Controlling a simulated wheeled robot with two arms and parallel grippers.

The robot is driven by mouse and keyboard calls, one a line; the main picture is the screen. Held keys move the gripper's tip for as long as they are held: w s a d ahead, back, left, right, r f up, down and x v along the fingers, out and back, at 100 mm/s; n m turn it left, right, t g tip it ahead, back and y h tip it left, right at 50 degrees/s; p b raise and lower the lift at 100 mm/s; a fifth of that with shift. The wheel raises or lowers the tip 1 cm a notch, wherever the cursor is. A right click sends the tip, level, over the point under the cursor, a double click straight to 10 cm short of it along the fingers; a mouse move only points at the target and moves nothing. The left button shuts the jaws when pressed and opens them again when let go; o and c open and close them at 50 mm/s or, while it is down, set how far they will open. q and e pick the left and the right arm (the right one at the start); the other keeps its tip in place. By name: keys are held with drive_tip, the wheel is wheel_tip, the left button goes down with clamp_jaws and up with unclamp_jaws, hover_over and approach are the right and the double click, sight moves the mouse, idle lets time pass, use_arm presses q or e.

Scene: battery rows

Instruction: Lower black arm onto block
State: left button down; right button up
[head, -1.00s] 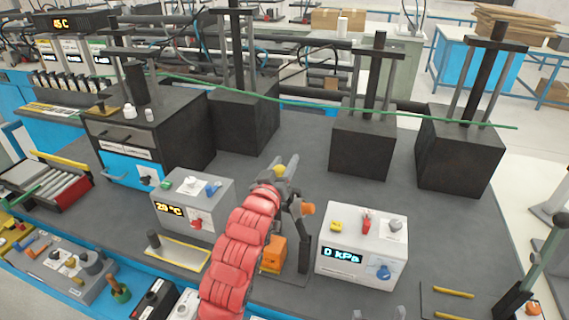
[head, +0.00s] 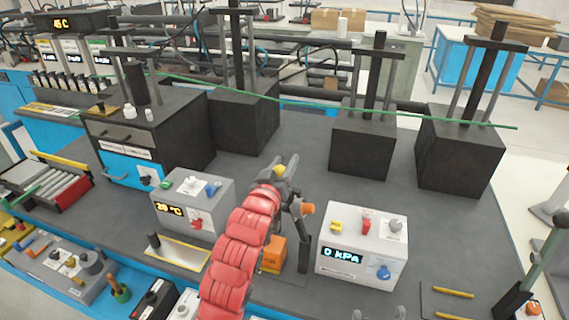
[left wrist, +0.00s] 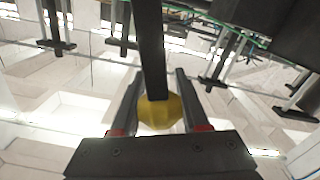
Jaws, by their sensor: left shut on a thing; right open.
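My left gripper (head: 284,172) is shut on the yellow knob (left wrist: 160,111) of the black arm (left wrist: 150,45); the knob sits between both fingers in the left wrist view. In the head view the yellow knob (head: 279,171) just shows at the fingers, and the arm is mostly hidden by my red-sleeved left arm. The orange block (head: 274,252) stands below, beside a dark upright post (head: 304,254), partly covered by my sleeve. The held arm is raised, with its knob apart from the block. My right gripper (head: 379,313) is open and empty at the bottom edge.
A white pressure box (head: 362,245) reading 0 kPa stands right of the post. A grey box (head: 193,203) reading 20 °C stands to the left. Another lever with a green handle (head: 553,238) is at the far right. The grey bench behind is clear up to the black blocks.

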use_arm(q)
drive_tip(key=shift+a, duration=0.1)
drive_tip(key=w+a+f+n+b, duration=0.4)
drive_tip(key=a+f+n+b, duration=0.3)
drive_tip(key=a+f+b, duration=0.3)
drive_tip(key=a+f+n+b, duration=0.2)
drive_tip(key=f+n+b, duration=0.1)
drive_tip(key=f, duration=0.3)
drive_tip(key=w+a+f+n+b, duration=0.1)
drive_tip(key=a+f+n+b, duration=0.2)
drive_tip(key=f, duration=0.4)
drive_tip(key=shift+a+n, duration=0.2)
drive_tip(key=shift+n, duration=0.5)
drive_tip(key=shift+f, duration=0.25)
drive_tip(key=shift+c, duration=2)
unclamp_jaws()
drive_tip(key=shift+r, duration=0.1)
